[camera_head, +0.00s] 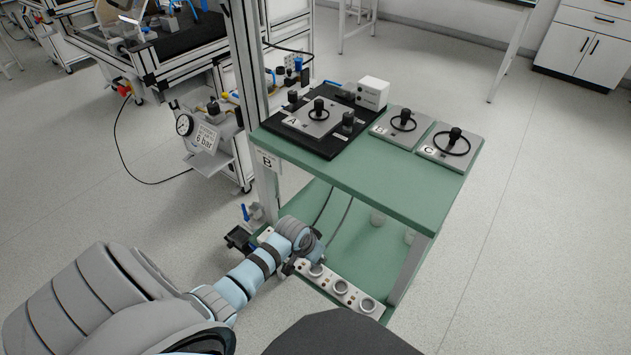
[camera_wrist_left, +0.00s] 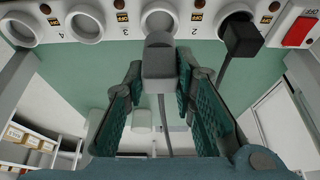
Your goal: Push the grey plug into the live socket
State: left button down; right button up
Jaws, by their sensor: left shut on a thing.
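A white socket strip (camera_head: 328,279) lies along the front edge of the lower green shelf. In the left wrist view the strip (camera_wrist_left: 105,38) crosses the top, with several round sockets, printed numbers and small dark labels. My left gripper (camera_wrist_left: 160,80) is shut on the grey plug (camera_wrist_left: 158,62), whose cable hangs down behind. The plug's head is just below a middle socket (camera_wrist_left: 160,18) and overlaps its lower edge in the picture; I cannot tell whether they touch. In the head view my left gripper (camera_head: 300,262) is at the strip's left part and the plug is hidden.
A black plug (camera_wrist_left: 242,38) sits at the rightmost visible socket, beside a red switch (camera_wrist_left: 299,32). The green table top (camera_head: 375,178) above the shelf carries plates A (camera_head: 315,117), B (camera_head: 402,123) and C (camera_head: 449,147) and a white box (camera_head: 372,93). A metal post (camera_head: 247,80) rises behind my arm.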

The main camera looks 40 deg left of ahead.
pick_arm(q)
jog(key=shift+r, duration=0.1)
pick_arm(e)
jog(key=shift+w+d, duration=0.1)
jog(key=shift+d, duration=0.2)
jog(key=shift+a, duration=0.2)
pick_arm(q)
jog(key=shift+f, duration=0.75)
pick_arm(e)
jog(key=shift+f, duration=0.3)
pick_arm(q)
jog(key=shift+f+b, duration=0.1)
jog(key=shift+b, duration=0.2)
jog(key=shift+f+b, duration=0.5)
jog(key=shift+f, duration=0.35)
pick_arm(e)
jog(key=shift+f, duration=0.55)
pick_arm(q)
jog(key=shift+f+b, duration=0.3)
jog(key=shift+f, duration=0.2)
pick_arm(e)
jog(key=shift+f, duration=0.3)
pick_arm(q)
jog(key=c, duration=1.2)
grip_release()
jog(key=shift+c, duration=0.2)
